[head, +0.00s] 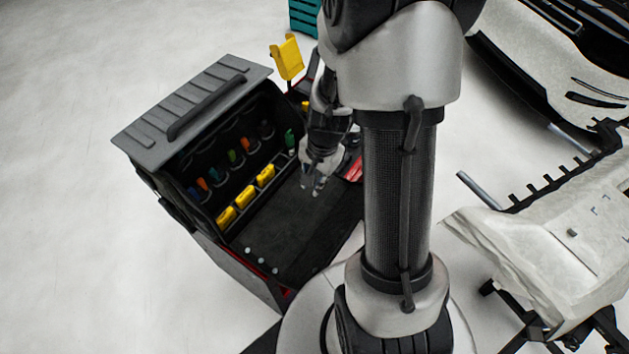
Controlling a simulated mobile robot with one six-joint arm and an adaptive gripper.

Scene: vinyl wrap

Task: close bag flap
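A black tool bag (168,185) stands open on the left, with a grey ribbed top (160,118) and a dark handle. Its open side shows several coloured tool handles and a row of yellow items. A flat dark panel (305,222) lies in front of the opening; it looks like the lowered flap, but I cannot tell it surely from the surface below. My gripper (312,189) points down over this panel, with its two fingertips apart and nothing between them. I cannot tell if it touches the panel. My arm hides part of the right side.
A yellow object (287,57) stands up behind the bag. Red items (354,168) lie right of my gripper, partly hidden by my arm. A teal crate (304,17) stands at the back. A rack with a pale panel (540,245) and a car (550,55) are at right. The left floor is clear.

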